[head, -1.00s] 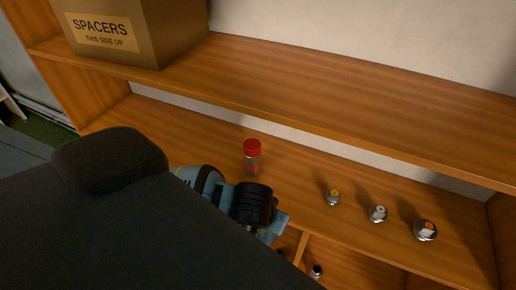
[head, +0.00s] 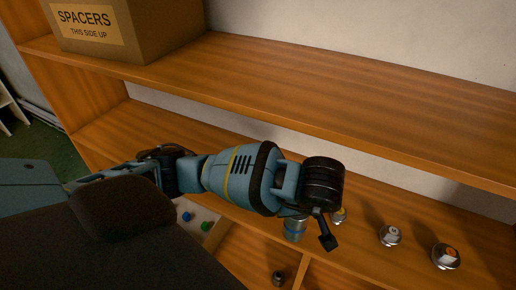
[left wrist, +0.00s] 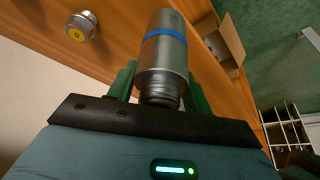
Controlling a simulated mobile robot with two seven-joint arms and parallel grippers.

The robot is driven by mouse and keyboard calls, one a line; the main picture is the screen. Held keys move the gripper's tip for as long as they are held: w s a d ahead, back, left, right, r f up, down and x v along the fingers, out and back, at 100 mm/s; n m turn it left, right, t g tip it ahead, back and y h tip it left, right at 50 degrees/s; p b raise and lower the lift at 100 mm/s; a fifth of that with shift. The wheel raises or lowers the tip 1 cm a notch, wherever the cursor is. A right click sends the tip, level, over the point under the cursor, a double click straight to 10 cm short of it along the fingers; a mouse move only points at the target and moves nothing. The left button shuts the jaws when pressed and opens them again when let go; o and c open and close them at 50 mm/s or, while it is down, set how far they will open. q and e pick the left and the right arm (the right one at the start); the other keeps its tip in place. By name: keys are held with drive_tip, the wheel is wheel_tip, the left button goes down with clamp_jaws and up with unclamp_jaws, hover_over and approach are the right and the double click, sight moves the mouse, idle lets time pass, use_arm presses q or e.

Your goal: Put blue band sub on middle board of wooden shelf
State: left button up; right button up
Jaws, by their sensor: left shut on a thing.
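The blue band sub (left wrist: 164,58) is a grey metal cylinder with a blue ring and a threaded end in the left wrist view. My left gripper (left wrist: 158,82) is shut on it, with green fingers on both sides. In the head view my left arm reaches across the front of the wooden shelf (head: 350,110), and its gripper end hangs over the board below the box's board. That lower board (head: 365,205) is partly hidden by my arm. My right gripper is not in view.
Compartments with small parts lie below.

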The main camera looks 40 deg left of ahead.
use_arm(q)
drive_tip(key=shift+w+a+f+p, duration=0.1)
drive_tip(key=shift+w+a+f, duration=0.45)
drive_tip(key=shift+w+a, duration=1.6)
drive_tip(key=shift+w+a+f+p, duration=0.15)
drive_tip(key=shift+w+a+f, duration=0.4)
drive_tip(key=shift+w+a, duration=1.55)
drive_tip(key=shift+w+a+f+p, duration=0.1)
drive_tip(key=shift+w+a+f, duration=0.45)
drive_tip(key=shift+w+a, duration=1.55)
drive_tip(key=shift+s+a+f, duration=0.1)
drive_tip(key=shift+s+a, duration=0.15)
drive_tip(key=shift+a, duration=0.05)
drive_tip(key=o, duration=1.4)
drive_tip(key=shift+f, duration=0.1)
drive_tip(key=s+d+r, duration=0.3)
drive_tip(key=s+d, duration=0.6)
drive_tip(key=shift+d, duration=0.4)
